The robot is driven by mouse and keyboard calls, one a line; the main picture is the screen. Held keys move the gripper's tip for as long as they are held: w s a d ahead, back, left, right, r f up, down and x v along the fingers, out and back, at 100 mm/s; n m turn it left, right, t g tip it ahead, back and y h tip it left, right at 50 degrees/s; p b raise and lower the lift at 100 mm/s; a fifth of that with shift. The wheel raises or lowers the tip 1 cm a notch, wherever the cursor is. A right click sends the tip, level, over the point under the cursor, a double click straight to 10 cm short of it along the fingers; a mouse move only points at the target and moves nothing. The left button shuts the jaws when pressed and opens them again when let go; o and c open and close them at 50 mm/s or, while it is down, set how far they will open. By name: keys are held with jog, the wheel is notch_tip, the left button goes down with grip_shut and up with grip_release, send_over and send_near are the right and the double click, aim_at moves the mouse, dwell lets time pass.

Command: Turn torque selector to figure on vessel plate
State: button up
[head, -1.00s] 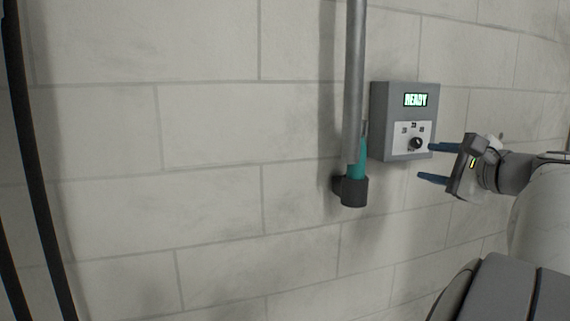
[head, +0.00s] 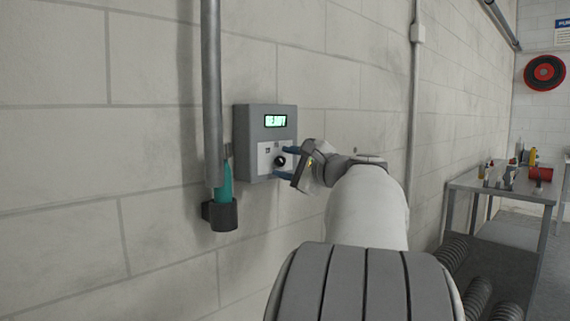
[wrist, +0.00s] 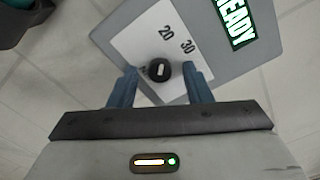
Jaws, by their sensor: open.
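The torque selector is a small black knob (head: 279,161) with a white mark, on the white dial plate of a grey wall box (head: 243,145). In the wrist view the knob (wrist: 158,72) sits between the two blue fingers of my gripper (wrist: 159,81). The fingers are open, one on each side, with a visible gap to the knob. The figures 20 and 30 show on the dial (wrist: 150,35); the mark runs roughly towards the 20 side, but its exact setting is unclear. My gripper (head: 285,164) also shows at the box in the head view. No vessel plate is identifiable.
The box's display (wrist: 233,22) reads READY. Left of the box, a vertical grey pipe (head: 211,90) runs down the wall, with a teal object (head: 225,183) in a black holder (head: 222,215). A workbench (head: 510,185) with small items stands at the right.

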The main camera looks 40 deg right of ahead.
jog(key=c, duration=0.9)
jog(key=shift+d, duration=0.2)
grip_shut()
jog(key=shift+a, duration=0.2)
jog(key=shift+r+m+p, duration=0.15)
jog(key=shift+m+p, duration=1.55)
jog(key=shift+m, duration=0.1)
jog(key=m+p, duration=0.3)
jog(key=shift+m, duration=0.4)
jog(key=shift+m+p, duration=0.6)
jog(key=shift+f, duration=0.2)
